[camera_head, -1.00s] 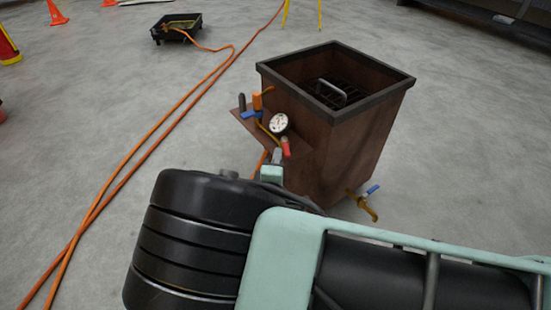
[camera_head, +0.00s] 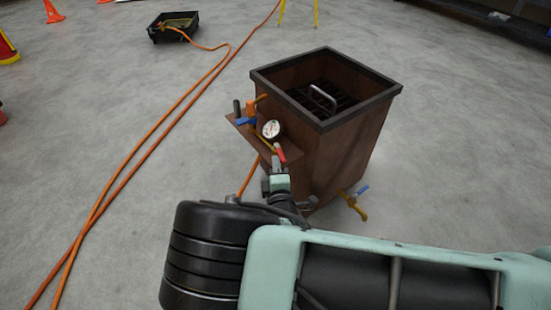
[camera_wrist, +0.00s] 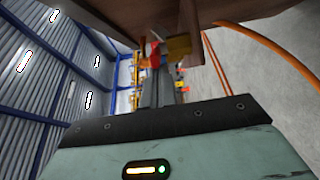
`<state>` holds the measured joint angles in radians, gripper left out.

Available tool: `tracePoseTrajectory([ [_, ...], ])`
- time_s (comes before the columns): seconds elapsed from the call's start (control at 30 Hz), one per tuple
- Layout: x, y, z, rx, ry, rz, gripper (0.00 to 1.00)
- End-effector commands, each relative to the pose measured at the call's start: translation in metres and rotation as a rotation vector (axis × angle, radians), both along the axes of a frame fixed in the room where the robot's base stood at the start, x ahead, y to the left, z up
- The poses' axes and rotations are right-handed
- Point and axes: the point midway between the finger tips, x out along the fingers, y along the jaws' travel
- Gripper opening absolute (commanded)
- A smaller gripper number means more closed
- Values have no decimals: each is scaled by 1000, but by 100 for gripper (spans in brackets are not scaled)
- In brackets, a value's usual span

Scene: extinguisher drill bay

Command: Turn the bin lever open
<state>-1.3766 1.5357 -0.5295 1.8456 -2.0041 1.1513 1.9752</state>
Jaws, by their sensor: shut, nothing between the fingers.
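The brown bin (camera_head: 335,150) with a dark rim stands in the middle of the head view. A side shelf (camera_head: 242,130) on its left carries a round gauge (camera_head: 271,129), a blue handle (camera_head: 246,122) and a red lever (camera_head: 281,153). Another blue handle (camera_head: 361,189) sits on a brass tap low on the bin's right. My gripper (camera_head: 276,165) is shut and empty, just below the red lever. In the wrist view, my gripper's fingers (camera_wrist: 157,75) point up at the red lever (camera_wrist: 153,50) and a brass body (camera_wrist: 178,46). I cannot tell whether they touch.
An orange hose (camera_head: 150,135) runs along the floor at left to a black tray (camera_head: 173,27). A metal handle (camera_head: 322,98) shows inside the bin. An orange cone (camera_head: 53,12) and yellow stand legs (camera_head: 299,12) are at the back. Floor right of the bin is clear.

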Motion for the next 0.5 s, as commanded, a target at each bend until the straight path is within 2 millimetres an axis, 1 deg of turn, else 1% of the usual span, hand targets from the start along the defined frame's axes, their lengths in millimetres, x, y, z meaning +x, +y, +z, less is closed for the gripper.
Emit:
tracePoseTrajectory([
  [0.03, 0, -3, 7, -5, 2, 26, 0],
  [0.1, 0, -4, 8, -1, 1, 42, 0],
  [0.5, 2, -18, 3, 0, 0, 39, 0],
])
